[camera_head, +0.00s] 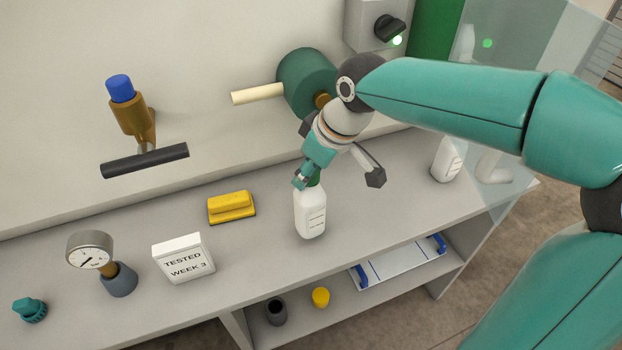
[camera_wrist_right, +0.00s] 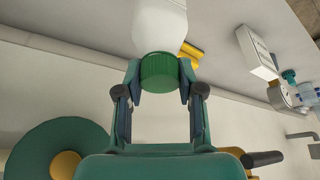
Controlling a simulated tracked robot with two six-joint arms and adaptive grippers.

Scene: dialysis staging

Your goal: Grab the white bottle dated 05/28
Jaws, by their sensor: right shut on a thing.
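A white bottle (camera_head: 311,214) with a green cap is near the middle of the grey bench in the head view. It is close to upright, with dark marks on its label too small to read. My right gripper (camera_head: 312,179) is above the bottle and shut on its green cap. In the right wrist view the cap (camera_wrist_right: 160,72) sits between the fingers and the white body (camera_wrist_right: 160,25) runs off the top edge. I cannot tell whether the bottle's base touches the bench. A second white bottle (camera_head: 442,163) with label marks stands at the right. My left gripper is not in view.
A yellow block (camera_head: 231,206), a "TESTED WEEK 3" sign (camera_head: 182,259) and a pressure gauge (camera_head: 92,250) stand to the left. A green wheel with a pale handle (camera_head: 258,94) and a lever valve (camera_head: 145,160) are behind. A clear panel (camera_head: 515,100) is at the right.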

